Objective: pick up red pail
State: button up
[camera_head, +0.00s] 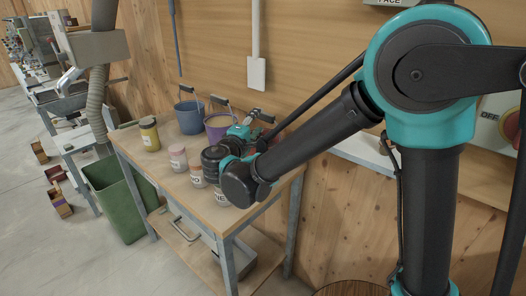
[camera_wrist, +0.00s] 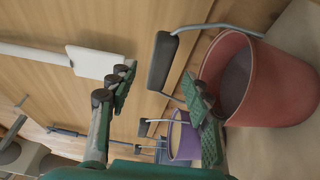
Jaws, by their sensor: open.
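My gripper (camera_wrist: 160,84) is open, with one green-padded finger on each side of the dark grip in the picture. The right finger overlaps the pail's near rim in view. I cannot tell whether either finger touches it.
A purple pail (camera_head: 217,128) and a blue pail (camera_head: 188,116) stand left of my gripper on the wooden table (camera_head: 150,166). Several labelled jars, including a yellow one (camera_head: 149,136), stand nearer the front. A wall with a white conduit box (camera_head: 256,74) is close behind.

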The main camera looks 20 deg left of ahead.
aim_at(262, 117)
jog(key=shift+w+d, duration=0.1)
jog(key=shift+w, duration=2.8)
jog(key=shift+c, duration=0.6)
grip_shut()
